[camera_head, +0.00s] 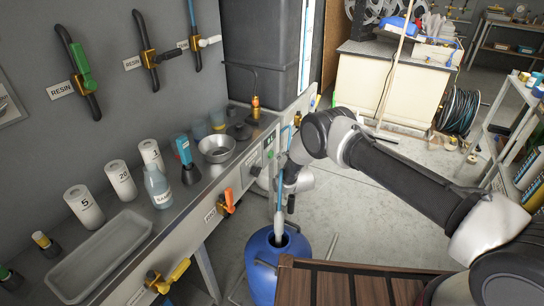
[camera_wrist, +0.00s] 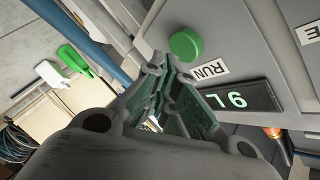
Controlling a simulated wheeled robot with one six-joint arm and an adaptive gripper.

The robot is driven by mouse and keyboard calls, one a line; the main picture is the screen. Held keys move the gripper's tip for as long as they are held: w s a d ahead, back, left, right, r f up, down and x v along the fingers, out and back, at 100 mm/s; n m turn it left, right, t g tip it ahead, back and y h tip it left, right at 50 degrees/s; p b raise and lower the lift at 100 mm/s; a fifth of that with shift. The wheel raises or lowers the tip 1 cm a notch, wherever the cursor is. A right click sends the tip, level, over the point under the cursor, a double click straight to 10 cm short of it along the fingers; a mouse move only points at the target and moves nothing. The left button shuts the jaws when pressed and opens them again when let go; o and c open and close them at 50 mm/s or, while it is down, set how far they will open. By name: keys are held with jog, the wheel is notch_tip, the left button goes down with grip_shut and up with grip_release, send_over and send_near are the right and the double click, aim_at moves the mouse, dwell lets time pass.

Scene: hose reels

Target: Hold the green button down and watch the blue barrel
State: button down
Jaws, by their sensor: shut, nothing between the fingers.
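The green button (camera_wrist: 186,45) is round and sits on the grey panel beside a RUN label (camera_wrist: 212,70) in the wrist view. My gripper (camera_wrist: 170,66) is shut and empty, its tips close to the button's lower edge. I cannot tell whether they touch it. A lit display (camera_wrist: 240,98) with green characters is beside the label. The blue barrel (camera_head: 262,264) stands on the floor below the bench in the head view. A pale nozzle (camera_head: 279,226) on a blue hose hangs at its open top. The level inside is not visible.
The steel bench (camera_head: 190,215) holds a metal bowl (camera_head: 217,148), a clear bottle (camera_head: 158,186), white containers and a tray (camera_head: 100,258). An orange-handled valve (camera_head: 228,203) sticks out at its front. A brown slatted surface (camera_head: 345,285) is near the barrel. Floor beyond the arm is mostly clear.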

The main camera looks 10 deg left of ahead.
jog(key=shift+d, duration=0.1)
jog(key=d, duration=0.1)
jog(key=s+d, duration=0.1)
jog(key=d, duration=0.2)
jog(key=shift+s+d, duration=0.3)
jog(key=shift+s, duration=0.05)
dwell(0.4)
